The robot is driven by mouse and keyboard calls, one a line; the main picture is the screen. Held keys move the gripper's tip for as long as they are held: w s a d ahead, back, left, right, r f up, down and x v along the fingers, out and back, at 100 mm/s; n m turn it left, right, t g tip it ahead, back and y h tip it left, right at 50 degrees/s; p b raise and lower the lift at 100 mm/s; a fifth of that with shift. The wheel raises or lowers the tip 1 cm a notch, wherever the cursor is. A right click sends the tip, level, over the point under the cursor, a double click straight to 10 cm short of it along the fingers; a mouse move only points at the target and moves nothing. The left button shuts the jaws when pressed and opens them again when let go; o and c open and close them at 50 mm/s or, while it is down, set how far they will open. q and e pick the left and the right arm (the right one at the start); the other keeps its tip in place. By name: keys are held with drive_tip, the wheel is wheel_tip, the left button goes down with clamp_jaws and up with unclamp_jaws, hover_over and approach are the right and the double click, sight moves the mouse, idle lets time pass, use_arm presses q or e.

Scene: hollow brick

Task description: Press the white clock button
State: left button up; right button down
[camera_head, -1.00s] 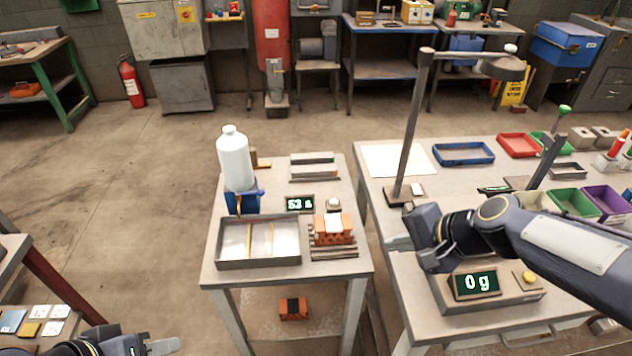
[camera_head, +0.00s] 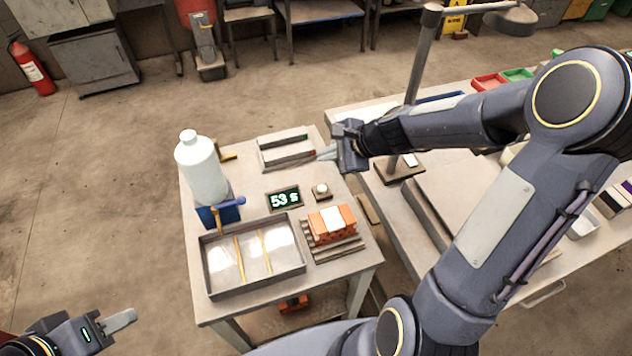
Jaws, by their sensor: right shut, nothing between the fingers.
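The white clock button (camera_head: 321,189) is a small round knob on a square base on the left table, just right of the clock display (camera_head: 284,199), which reads 53 s. My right gripper (camera_head: 322,154) is shut and empty. Its fingertips point left, behind the button in the picture and near the tray at the table's back edge, apart from the button. My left gripper (camera_head: 125,318) is at the lower left, off the table; only one finger side shows clearly, so its opening is unclear.
A metal tray (camera_head: 252,289) and an orange hollow brick (camera_head: 331,221) on slats lie in front of the button. A lamp post (camera_head: 417,65) stands on the right table.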

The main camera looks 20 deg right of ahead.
sight(326, 189)
wheel_tip(326, 189, down, 9)
drive_tip(key=b, duration=0.8)
drive_tip(key=shift+r, duration=0.1)
idle(1.9)
drive_tip(key=shift+f+b, duration=0.4)
drive_tip(key=shift+b, duration=0.2)
drive_tip(key=shift+f+b, duration=0.35)
drive_tip(key=shift+r, duration=0.15)
idle(0.4)
drive_tip(key=shift+r+p, duration=0.6)
drive_tip(key=shift+p, duration=0.1)
